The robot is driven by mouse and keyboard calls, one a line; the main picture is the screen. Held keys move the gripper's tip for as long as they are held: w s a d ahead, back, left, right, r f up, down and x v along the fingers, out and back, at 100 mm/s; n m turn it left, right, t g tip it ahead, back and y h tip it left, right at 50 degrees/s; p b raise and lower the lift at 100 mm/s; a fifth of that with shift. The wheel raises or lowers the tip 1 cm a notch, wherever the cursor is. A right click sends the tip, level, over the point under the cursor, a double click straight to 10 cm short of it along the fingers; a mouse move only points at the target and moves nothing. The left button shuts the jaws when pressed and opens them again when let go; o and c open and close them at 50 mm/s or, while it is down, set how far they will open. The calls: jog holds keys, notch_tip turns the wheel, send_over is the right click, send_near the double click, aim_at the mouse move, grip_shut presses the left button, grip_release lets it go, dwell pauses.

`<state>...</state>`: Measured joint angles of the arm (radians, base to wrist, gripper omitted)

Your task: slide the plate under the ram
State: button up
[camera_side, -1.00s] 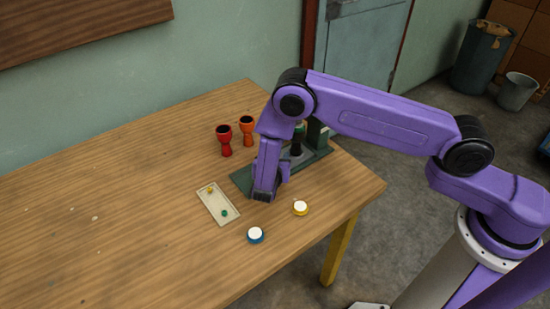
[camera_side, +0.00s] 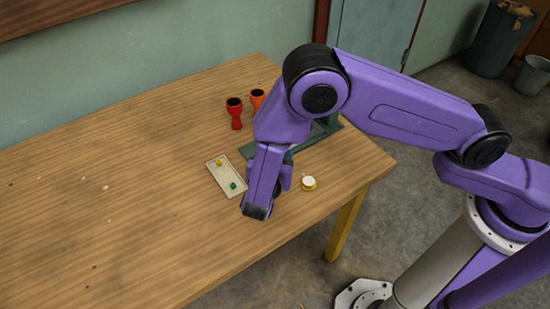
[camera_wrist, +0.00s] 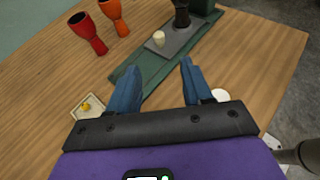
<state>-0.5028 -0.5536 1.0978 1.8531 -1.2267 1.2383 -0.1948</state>
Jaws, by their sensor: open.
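The grey plate (camera_wrist: 178,45) lies on the long green base of the press (camera_wrist: 146,72) in the wrist view, with a small cream knob (camera_wrist: 159,38) standing on its near end. The black ram (camera_wrist: 181,17) stands over the plate's far part; how far under it the plate sits is unclear. My gripper (camera_wrist: 160,67) is open and empty, its blue fingers apart, and the base shows beyond them. In the side view my gripper (camera_side: 258,210) is near the table's front, apart from the press base (camera_side: 328,141), which my arm mostly hides along with the plate.
A cream tray (camera_side: 218,178) with a yellow and a green piece lies left of my gripper. A white-topped yellow round piece (camera_side: 309,183) is to its right. A red goblet drum (camera_side: 235,113) and an orange one (camera_side: 257,98) stand behind. The table's left is clear.

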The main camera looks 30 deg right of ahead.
jog(key=shift+v, duration=0.85)
jog(key=shift+r, duration=3)
jog(key=shift+d, duration=0.1)
jog(key=s+d+r+m+g+y, duration=0.3)
jog(key=s+d+r+m+g, duration=0.45)
jog(key=d, duration=0.55)
jog(key=s+d+r+m+g+y, duration=0.1)
jog(key=s+d+m+y, duration=0.2)
jog(key=s, duration=0.5)
jog(key=s+d+r+m+g+y, duration=0.1)
jog(key=s+d+r+m+y, duration=0.1)
jog(key=s, duration=0.7)
jog(key=shift+d+r+m+y, duration=0.3)
jog(key=shift+d+m+y, duration=0.4)
jog(key=shift+m+y, duration=0.3)
